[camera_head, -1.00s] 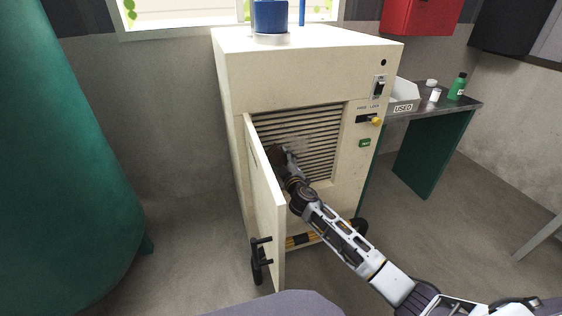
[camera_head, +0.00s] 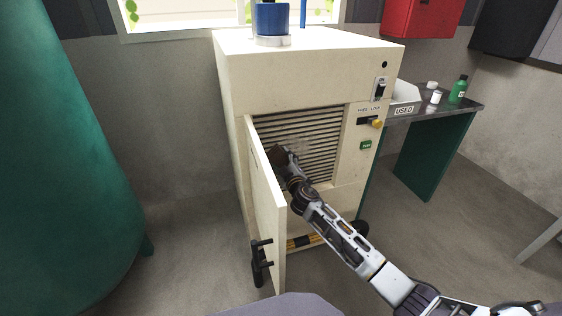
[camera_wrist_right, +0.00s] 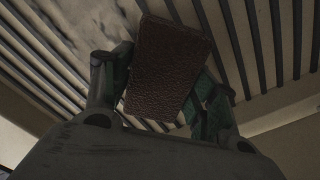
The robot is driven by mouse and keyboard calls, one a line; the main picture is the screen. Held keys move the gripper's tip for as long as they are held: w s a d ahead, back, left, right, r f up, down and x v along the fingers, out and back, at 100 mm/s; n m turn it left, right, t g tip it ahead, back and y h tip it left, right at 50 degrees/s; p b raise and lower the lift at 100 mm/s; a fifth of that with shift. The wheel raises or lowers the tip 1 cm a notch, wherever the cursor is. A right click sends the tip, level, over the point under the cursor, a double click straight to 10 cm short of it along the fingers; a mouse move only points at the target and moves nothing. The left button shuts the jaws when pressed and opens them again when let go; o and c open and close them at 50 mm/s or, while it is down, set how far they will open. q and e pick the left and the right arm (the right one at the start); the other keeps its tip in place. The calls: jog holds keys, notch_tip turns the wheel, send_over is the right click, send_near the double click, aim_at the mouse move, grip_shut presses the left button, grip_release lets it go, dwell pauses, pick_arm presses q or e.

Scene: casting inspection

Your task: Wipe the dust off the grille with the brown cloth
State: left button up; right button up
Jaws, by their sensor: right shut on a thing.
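The grille (camera_head: 318,150) is a panel of horizontal slats in the front of the cream cabinet. A pale dusty patch (camera_head: 296,146) shows on it near the gripper. My right gripper (camera_head: 282,160) is at the grille's lower left part, just inside the open door. In the right wrist view, the right gripper (camera_wrist_right: 158,92) is shut on the brown cloth (camera_wrist_right: 168,68), a folded textured pad held up against or very near the slats (camera_wrist_right: 262,45). Greyish dust (camera_wrist_right: 55,40) shows on the slats at the left there. My left gripper is not in view.
The cabinet door (camera_head: 266,205) stands open to the left of my right arm, with a black handle (camera_head: 260,262). A yellow knob (camera_head: 377,124) and a switch (camera_head: 380,88) are on the cabinet's right front. A side table holds a bin marked USED (camera_head: 404,98) and bottles (camera_head: 458,90).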

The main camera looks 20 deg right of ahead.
aim_at(318, 148)
jog(key=shift+d, duration=1.4)
jog(key=shift+d, duration=0.1)
jog(key=shift+w+d, duration=0.15)
jog(key=shift+d, duration=1.45)
jog(key=shift+d+r+p, duration=0.1)
jog(key=shift+p, duration=0.2)
jog(key=shift+d, duration=1.6)
jog(key=shift+w+d+p, duration=0.15)
jog(key=shift+d+p, duration=0.3)
jog(key=shift+d, duration=1.25)
jog(key=shift+d+r, duration=0.1)
jog(key=shift+d, duration=0.1)
jog(key=shift+d+p, duration=0.3)
jog(key=shift+d, duration=1.2)
